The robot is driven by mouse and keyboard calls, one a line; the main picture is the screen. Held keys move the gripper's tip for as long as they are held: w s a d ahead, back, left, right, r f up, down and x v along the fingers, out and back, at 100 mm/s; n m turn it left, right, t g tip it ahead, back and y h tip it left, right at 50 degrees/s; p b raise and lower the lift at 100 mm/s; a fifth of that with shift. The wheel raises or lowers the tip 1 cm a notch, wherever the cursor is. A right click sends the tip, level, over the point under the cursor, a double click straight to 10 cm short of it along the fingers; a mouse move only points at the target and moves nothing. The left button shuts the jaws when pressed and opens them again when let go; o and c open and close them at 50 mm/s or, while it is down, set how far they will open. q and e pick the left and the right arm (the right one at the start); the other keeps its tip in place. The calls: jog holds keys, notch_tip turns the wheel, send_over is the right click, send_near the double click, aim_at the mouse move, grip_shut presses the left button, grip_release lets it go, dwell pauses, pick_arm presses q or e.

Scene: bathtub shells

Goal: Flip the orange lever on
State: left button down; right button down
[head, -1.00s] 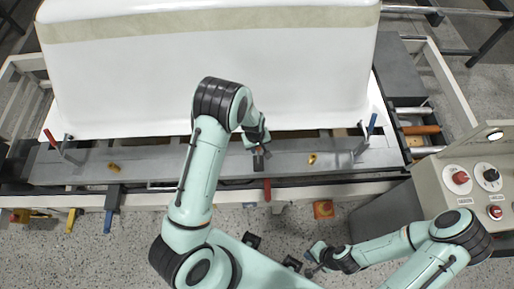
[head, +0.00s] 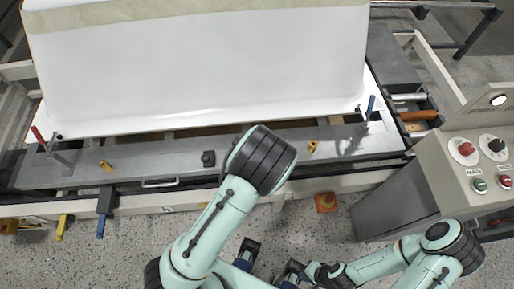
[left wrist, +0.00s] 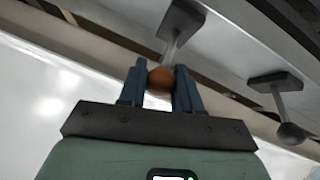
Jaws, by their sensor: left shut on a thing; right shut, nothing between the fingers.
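The orange lever shows in the left wrist view as a round orange knob (left wrist: 160,78) on a grey shaft that comes from a dark mounting plate. My left gripper (left wrist: 160,70) is shut on this knob, with one blue finger on each side of it. In the head view my left arm covers the left gripper and the lever. My right gripper (head: 318,272) is shut and empty, low over the floor at the bottom of the head view, away from the lever.
A second lever with a dark knob (left wrist: 291,132) hangs close by on the right in the wrist view. A large white tub shell (head: 195,75) lies behind the grey front rail (head: 150,160). A control box (head: 440,165) with red and green buttons stands at the right.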

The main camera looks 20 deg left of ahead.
pick_arm(q)
jog(key=shift+s+d+f+t+y+b, duration=0.3)
jog(key=shift+s+t+y+b, duration=0.15)
jog(key=shift+t+b, duration=0.25)
jog(key=shift+s, duration=0.1)
jog(key=shift+d+b, duration=0.1)
jog(key=shift+b, duration=0.2)
jog(key=c, duration=0.8)
grip_release()
